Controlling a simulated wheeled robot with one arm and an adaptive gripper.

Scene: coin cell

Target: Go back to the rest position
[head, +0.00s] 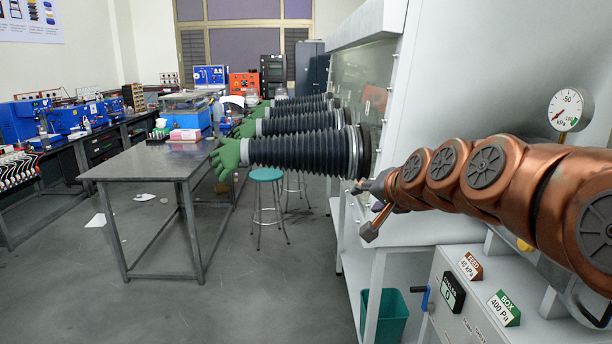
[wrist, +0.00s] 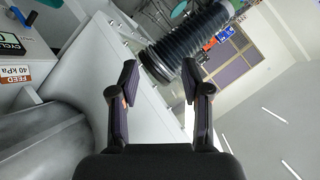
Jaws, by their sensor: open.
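My gripper (head: 371,212) is at the end of my copper-coloured arm, in front of the white glovebox (head: 450,90) in the head view. In the wrist view my gripper (wrist: 160,82) has its two dark fingers spread apart with nothing between them. Beyond the fingers, the wrist view shows the glovebox's white side and a black ribbed glove sleeve (wrist: 188,42). In the head view, several black sleeves with green gloves stick out from the glovebox; the nearest sleeve (head: 300,151) lies to the left of my gripper, and the two seem apart.
A metal table (head: 140,166) stands left of the gloves, with a green stool (head: 265,175) beside it. A teal bin (head: 384,315) stands under the glovebox. A control panel with a blue crank (head: 422,296) and a pressure gauge (head: 570,108) are near my arm. Floor at front left is mostly clear.

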